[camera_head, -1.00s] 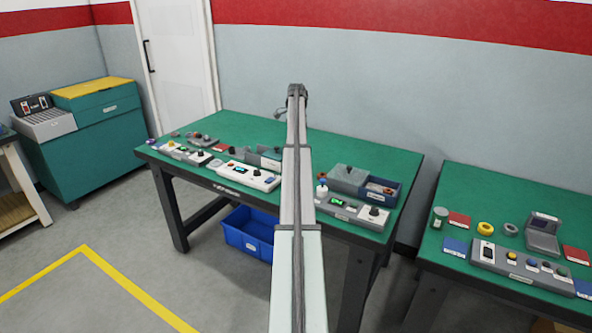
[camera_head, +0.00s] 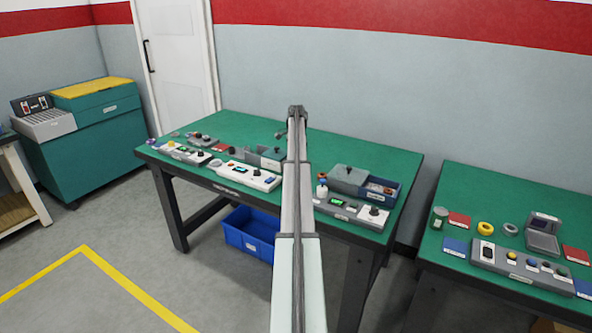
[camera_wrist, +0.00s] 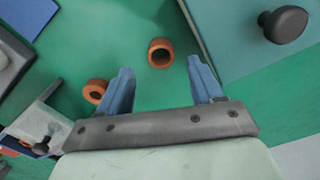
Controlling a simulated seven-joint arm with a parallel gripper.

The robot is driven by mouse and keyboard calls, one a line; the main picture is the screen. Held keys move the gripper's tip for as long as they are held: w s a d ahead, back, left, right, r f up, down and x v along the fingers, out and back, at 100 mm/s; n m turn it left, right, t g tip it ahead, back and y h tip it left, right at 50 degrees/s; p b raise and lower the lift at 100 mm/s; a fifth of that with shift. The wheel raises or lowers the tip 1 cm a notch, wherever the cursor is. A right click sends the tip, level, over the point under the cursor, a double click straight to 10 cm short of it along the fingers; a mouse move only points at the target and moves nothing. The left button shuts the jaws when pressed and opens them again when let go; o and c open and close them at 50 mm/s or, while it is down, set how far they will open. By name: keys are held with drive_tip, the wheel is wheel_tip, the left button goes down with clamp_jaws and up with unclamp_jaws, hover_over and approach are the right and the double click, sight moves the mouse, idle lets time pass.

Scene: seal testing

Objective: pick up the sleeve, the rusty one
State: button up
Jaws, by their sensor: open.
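A rusty orange-brown sleeve (camera_wrist: 160,53) stands on the green surface in the wrist view, its dark hole showing. A second, similar orange-brown ring (camera_wrist: 95,91) lies further left, partly hidden by my left finger. My gripper (camera_wrist: 160,68) is open, with its two blue fingers apart. The sleeve appears in the gap just beyond the fingertips, with nothing held.
A teal-looking box or lid with a black knob (camera_wrist: 283,24) is close to the right of the sleeve. A grey holder (camera_wrist: 36,122) is at lower left. In the head view, a lidded grey box (camera_head: 349,175) and a long white device (camera_head: 249,176) flank my arm.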

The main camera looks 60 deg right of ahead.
drive_tip(key=f, duration=0.5)
drive_tip(key=shift+d, duration=0.25)
drive_tip(key=shift+r, duration=0.1)
drive_tip(key=c, duration=1.2)
drive_tip(key=shift+o, duration=0.2)
